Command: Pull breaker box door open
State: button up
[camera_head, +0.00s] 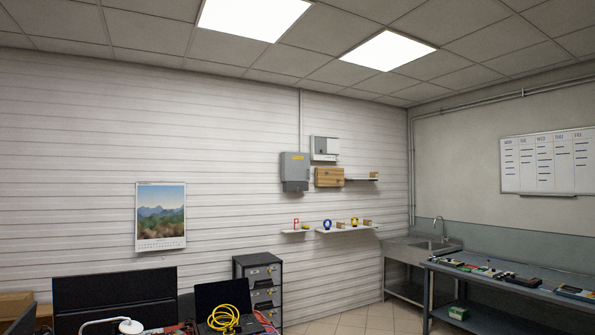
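A grey wall box with a yellow label, which looks like the breaker box (294,174), hangs on the white slatted wall, right of the middle of the view. A thin conduit runs up from it to the ceiling. Its front looks closed, but it is too small to make out a handle or hinge side. A second, lighter grey box (324,143) is mounted just to its upper right. My gripper is not in view.
A wooden box (329,177) sits right of the grey box, with small shelves (345,229) below. A drawer cabinet (262,270), a laptop (222,297) and yellow hose (224,319) are lower down. A sink (420,246) and workbench (500,277) stand at right. Some tiled floor (350,320) is clear.

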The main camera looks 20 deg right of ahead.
aim_at(296, 165)
jog(key=z, duration=0.8)
jog(key=i+l+z, duration=0.15)
jog(key=l+z, duration=0.15)
jog(key=l, duration=0.2)
jog(key=i+l+z, duration=0.3)
jog(key=l, duration=0.2)
jog(key=i+l+z, duration=0.3)
jog(key=l, duration=0.15)
jog(key=i+l+z, duration=0.3)
jog(key=i+l+u, duration=0.1)
jog(key=i+l, duration=0.15)
jog(key=i, duration=0.25)
jog(key=i+l+u, duration=0.1)
jog(key=i+l, duration=0.25)
jog(key=i+j+u, duration=0.2)
jog(key=i+u, duration=0.65)
jog(key=i, duration=0.2)
jog(key=i+l+u, duration=0.15)
jog(key=i+u, duration=0.3)
jog(key=i+j+u, duration=0.2)
jog(key=i, duration=0.35)
jog(key=i+l+u, duration=0.2)
jog(key=i, duration=0.35)
jog(key=i+u, duration=0.2)
jog(key=i, duration=0.35)
jog(key=i+l+u, duration=0.15)
jog(key=i, duration=1.45)
jog(key=i+j+z, duration=0.1)
jog(key=i, duration=0.9)
